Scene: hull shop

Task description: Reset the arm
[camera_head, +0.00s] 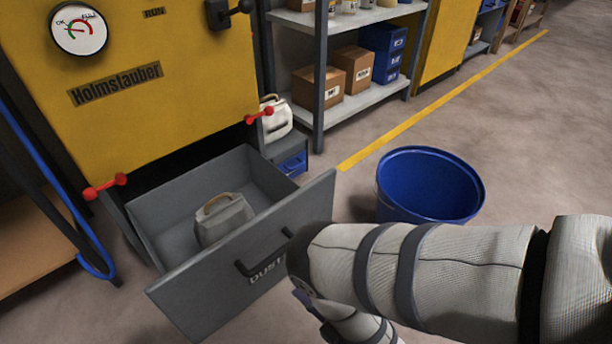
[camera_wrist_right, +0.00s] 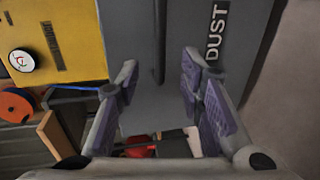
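My right arm (camera_head: 430,265) comes in from the right in the head view and reaches down in front of the grey drawer (camera_head: 205,300) labelled DUST. Its gripper is mostly hidden there behind the arm. In the right wrist view my right gripper (camera_wrist_right: 160,88) has its two purple-padded fingers spread apart, with nothing held between them. The drawer front (camera_wrist_right: 185,20) and its dark handle show beyond the fingers. I cannot tell the exact gap to the handle. My left gripper is in neither view.
The drawer stands pulled out of the yellow machine (camera_head: 150,110), with a grey handled container (camera_head: 222,220) inside. Red clamps (camera_head: 105,187) sit at the machine's lower edge. A blue bin (camera_head: 430,185) stands right of the drawer. Shelving (camera_head: 350,105) is behind; open floor lies right.

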